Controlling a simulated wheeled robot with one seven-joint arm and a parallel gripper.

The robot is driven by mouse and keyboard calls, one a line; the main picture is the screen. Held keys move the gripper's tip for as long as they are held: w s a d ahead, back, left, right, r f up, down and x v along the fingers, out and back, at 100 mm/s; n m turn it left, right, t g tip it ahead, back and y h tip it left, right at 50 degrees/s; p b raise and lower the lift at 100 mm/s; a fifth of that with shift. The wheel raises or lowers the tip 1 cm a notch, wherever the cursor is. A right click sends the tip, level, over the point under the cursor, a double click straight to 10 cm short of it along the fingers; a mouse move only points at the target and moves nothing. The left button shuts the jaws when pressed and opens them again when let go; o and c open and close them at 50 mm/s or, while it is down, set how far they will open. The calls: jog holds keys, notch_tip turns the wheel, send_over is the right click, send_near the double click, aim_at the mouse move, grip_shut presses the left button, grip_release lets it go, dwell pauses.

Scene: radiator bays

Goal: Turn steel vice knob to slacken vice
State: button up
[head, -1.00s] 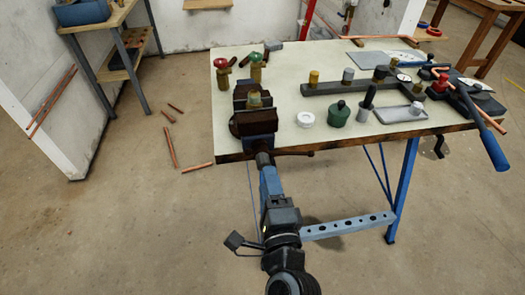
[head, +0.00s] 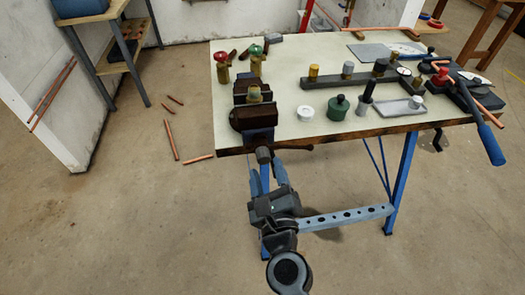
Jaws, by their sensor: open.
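The vice (head: 252,117), brown and dark with a blue lower part, is fixed at the front left edge of the bench. A brass-coloured fitting (head: 254,94) sits between its jaws.
The bench top (head: 285,85) holds two valves, a white ring (head: 305,114), a green pot (head: 338,107), a grey tray (head: 398,106) and a pipe bender (head: 470,105). A perforated blue bar (head: 345,217) crosses low, right of my gripper. Copper pipes (head: 170,140) lie on the floor left.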

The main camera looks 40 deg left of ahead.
aim_at(264, 161)
jog(key=shift+x, duration=1.85)
jog(key=shift+c, duration=0.3)
grip_shut()
